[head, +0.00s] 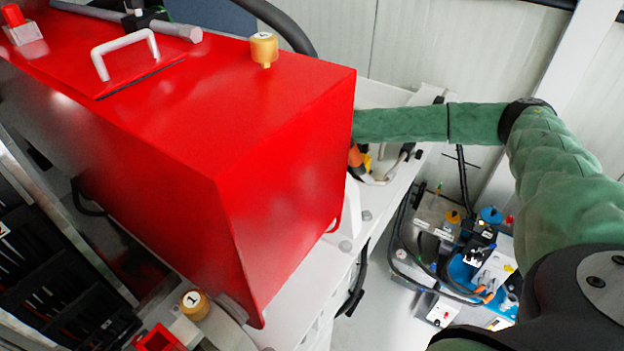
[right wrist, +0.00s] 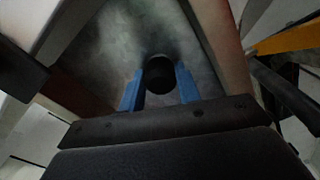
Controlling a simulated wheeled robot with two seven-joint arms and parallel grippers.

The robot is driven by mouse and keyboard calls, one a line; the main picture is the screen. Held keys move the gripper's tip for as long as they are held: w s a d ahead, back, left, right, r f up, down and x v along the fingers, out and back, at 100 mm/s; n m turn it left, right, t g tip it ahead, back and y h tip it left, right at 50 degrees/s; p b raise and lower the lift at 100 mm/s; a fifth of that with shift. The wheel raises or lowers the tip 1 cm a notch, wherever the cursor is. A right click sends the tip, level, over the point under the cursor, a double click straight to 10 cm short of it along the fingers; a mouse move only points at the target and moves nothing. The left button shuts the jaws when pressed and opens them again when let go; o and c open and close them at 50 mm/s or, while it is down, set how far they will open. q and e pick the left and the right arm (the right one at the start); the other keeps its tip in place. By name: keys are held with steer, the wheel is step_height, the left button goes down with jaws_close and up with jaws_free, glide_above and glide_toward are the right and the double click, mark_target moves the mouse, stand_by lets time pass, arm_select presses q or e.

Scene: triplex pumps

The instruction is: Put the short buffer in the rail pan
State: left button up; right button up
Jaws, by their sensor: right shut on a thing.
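In the right wrist view, my right gripper (right wrist: 159,88) has its two blue fingers closed on a dark round-ended piece (right wrist: 159,74), which looks like the short buffer. Behind it is a mottled grey surface with brownish walls at its sides; I cannot tell whether this is the rail pan, or whether the buffer touches it. In the head view, my right arm in its green sleeve reaches left behind the red housing, which hides the gripper and the buffer. My left gripper is not in view. I cannot identify the rail pan in the head view.
The large red housing (head: 200,130) with a white handle (head: 124,50) fills the left. Brass knobs (head: 264,48) and (head: 194,305) stand on and below it. A white frame (head: 310,290) runs along its right. Equipment with blue parts and cables (head: 470,255) stands low at right.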

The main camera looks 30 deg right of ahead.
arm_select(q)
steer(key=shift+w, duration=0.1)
arm_select(e)
steer(key=shift+f, duration=0.1)
steer(key=o, duration=1)
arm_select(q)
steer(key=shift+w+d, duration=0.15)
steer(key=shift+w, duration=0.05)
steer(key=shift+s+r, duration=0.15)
arm_select(e)
steer(key=shift+r, duration=0.2)
step_height(320, 180, up, 7)
steer(key=b, duration=0.4)
steer(key=shift+f+b, duration=0.15)
steer(key=shift+b, duration=0.15)
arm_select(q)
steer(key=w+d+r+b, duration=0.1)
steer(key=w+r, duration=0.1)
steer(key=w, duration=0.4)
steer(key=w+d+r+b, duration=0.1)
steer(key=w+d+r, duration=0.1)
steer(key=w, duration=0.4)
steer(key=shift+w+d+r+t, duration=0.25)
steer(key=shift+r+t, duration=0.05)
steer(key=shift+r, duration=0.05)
arm_select(e)
steer(key=shift+r, duration=2.6)
